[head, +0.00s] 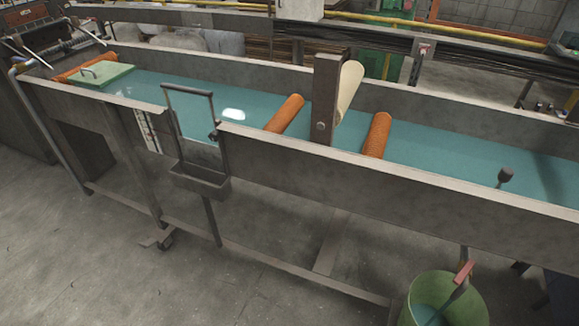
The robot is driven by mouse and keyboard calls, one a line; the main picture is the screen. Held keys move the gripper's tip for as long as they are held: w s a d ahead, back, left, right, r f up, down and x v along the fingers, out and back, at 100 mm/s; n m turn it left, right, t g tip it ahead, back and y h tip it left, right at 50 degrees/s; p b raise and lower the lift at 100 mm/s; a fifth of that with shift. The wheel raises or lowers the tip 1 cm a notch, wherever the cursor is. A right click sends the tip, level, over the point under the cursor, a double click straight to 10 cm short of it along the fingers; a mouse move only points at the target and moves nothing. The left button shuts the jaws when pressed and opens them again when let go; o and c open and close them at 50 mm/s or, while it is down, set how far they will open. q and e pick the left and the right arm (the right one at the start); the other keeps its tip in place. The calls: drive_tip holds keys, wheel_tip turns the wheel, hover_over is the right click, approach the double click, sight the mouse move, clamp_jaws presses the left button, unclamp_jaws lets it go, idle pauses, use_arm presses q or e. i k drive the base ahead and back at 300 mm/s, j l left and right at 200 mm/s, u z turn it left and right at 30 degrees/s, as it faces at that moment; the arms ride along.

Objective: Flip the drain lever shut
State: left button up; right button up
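A long grey metal trough (330,170) holds teal liquid (230,105) and crosses the view. A red-handled lever (465,272) sits at the lower right, below the trough's front wall. Its grey shaft slopes down to the left over a green bucket (450,302) with teal liquid in it. A second lever-like rod with a dark knob (504,175) rises beside the trough's front rim at the right. I cannot tell for sure which one is the drain lever; the red one hangs by the bucket. Neither gripper is in view.
Orange rollers (376,135) and a grey upright post (326,100) cross the trough. A small grey tray on a frame (200,180) hangs at the front. A green lidded block (103,74) sits at the left end. The concrete floor in front is clear.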

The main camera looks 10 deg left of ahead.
sight(462, 274)
drive_tip(key=z, duration=1.25)
